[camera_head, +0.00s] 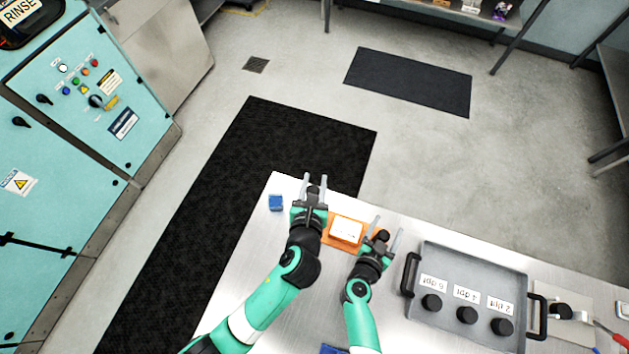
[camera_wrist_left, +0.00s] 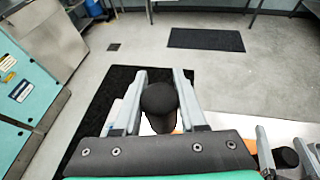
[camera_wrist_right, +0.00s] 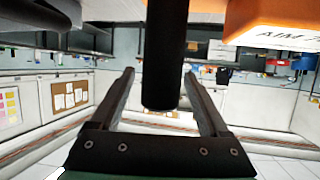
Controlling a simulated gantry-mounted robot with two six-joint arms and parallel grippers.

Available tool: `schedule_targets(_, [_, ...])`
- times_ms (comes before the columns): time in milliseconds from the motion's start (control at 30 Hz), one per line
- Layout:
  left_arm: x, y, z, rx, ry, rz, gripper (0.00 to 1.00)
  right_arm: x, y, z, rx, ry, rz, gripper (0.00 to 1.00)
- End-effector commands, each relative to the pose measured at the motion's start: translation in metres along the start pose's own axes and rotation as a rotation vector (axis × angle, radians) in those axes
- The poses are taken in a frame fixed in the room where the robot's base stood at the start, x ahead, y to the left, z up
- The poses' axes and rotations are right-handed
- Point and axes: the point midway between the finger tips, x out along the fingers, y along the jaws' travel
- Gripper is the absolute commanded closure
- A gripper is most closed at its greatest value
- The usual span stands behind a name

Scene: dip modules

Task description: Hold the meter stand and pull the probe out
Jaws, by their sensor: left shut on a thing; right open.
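The meter stand (camera_head: 345,243) is orange with a white top plate and lies between my two grippers on the steel table. In the right wrist view its orange body (camera_wrist_right: 270,20) with dark lettering fills the upper right. My left gripper (camera_head: 314,186) is shut on a round-topped black post (camera_wrist_left: 159,103) at the stand's left end. My right gripper (camera_head: 384,234) is open at the right end. Its fingers stand on either side of a black cylinder (camera_wrist_right: 165,60), with visible gaps. I cannot tell which black part is the probe.
A grey tray (camera_head: 470,262) with black handles, several black knobs and white labels is on the right of the table (camera_head: 262,240). A small blue block (camera_head: 276,202) sits near the far left corner. Another blue thing (camera_head: 333,349) shows at the bottom edge.

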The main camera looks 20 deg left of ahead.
Motion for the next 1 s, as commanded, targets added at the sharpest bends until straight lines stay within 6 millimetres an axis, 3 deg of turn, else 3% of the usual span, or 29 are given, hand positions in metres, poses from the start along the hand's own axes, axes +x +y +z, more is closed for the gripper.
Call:
schedule_targets(33, [-0.004,0.000,0.009,0.000,0.000,0.000,1.00,-0.004,0.000,-0.009,-0.001,0.000,0.000,0.21])
schedule_targets(500, [-0.020,0.000,0.049,0.000,0.000,0.000,1.00,-0.018,0.000,-0.043,-0.001,0.000,0.000,0.21])
schedule_targets(1000, [-0.023,0.000,0.057,0.000,-0.001,0.000,1.00,-0.024,0.000,-0.046,-0.001,-0.001,0.000,0.21])
